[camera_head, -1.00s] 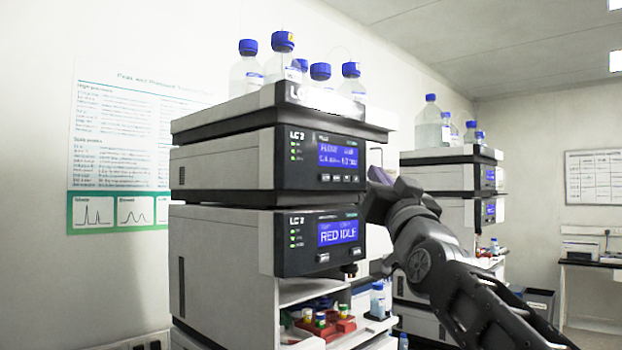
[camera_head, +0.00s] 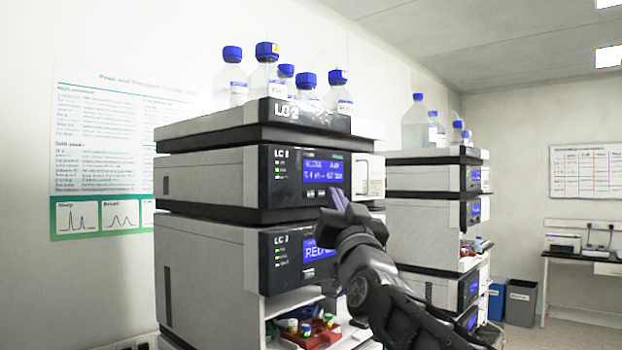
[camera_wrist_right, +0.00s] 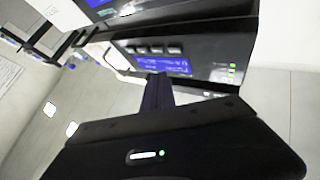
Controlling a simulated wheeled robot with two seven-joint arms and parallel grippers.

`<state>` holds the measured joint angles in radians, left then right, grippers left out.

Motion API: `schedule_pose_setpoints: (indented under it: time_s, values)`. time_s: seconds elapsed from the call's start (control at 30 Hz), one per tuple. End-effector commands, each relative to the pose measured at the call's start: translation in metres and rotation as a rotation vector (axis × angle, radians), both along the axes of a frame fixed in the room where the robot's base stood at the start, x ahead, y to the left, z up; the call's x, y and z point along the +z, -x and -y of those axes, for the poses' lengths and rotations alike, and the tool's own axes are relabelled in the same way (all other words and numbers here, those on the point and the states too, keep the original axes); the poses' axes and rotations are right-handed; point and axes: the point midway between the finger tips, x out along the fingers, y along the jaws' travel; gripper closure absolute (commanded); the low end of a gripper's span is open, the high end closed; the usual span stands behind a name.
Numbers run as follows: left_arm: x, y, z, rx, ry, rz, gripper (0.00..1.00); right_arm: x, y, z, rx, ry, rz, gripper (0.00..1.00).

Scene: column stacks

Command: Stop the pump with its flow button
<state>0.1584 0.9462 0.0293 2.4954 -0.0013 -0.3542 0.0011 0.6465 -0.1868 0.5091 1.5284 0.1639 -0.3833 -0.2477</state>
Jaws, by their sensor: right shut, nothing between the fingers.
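The pump (camera_head: 292,182) is the upper module with a black front in the LC 2 stack. Its blue screen (camera_head: 323,171) is lit, with text too small to read surely. A row of small buttons (camera_head: 313,193) sits under the screen; the right end of the row is partly hidden by my fingers. My right gripper (camera_head: 338,197) is shut and empty, its tips close to the right end of that row. Contact cannot be told. In the right wrist view the gripper (camera_wrist_right: 157,84) points at the panel, near the buttons (camera_wrist_right: 153,49) and screen. My left gripper is not in view.
Below the pump is a second module (camera_head: 280,262), its screen partly covered by my arm. Blue-capped bottles (camera_head: 266,75) stand on top in a tray (camera_head: 290,118). Another stack (camera_head: 425,180) stands behind on the right. Small vials sit in a red rack (camera_head: 310,335) below.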

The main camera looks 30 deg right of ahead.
Motion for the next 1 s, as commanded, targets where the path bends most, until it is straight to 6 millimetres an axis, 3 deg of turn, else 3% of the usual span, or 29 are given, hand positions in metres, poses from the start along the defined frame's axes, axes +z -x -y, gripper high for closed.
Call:
schedule_pose_setpoints:
  time_s: [0.03, 0.3, 1.0]
  values:
    - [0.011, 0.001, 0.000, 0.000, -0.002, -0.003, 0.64, 0.005, -0.007, -0.001, 0.003, -0.002, -0.003, 1.00]
    - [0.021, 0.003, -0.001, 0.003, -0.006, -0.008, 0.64, 0.001, -0.024, -0.007, 0.001, -0.001, -0.001, 1.00]
    - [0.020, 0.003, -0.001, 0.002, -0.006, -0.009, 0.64, 0.000, -0.024, -0.007, 0.000, 0.000, 0.001, 1.00]
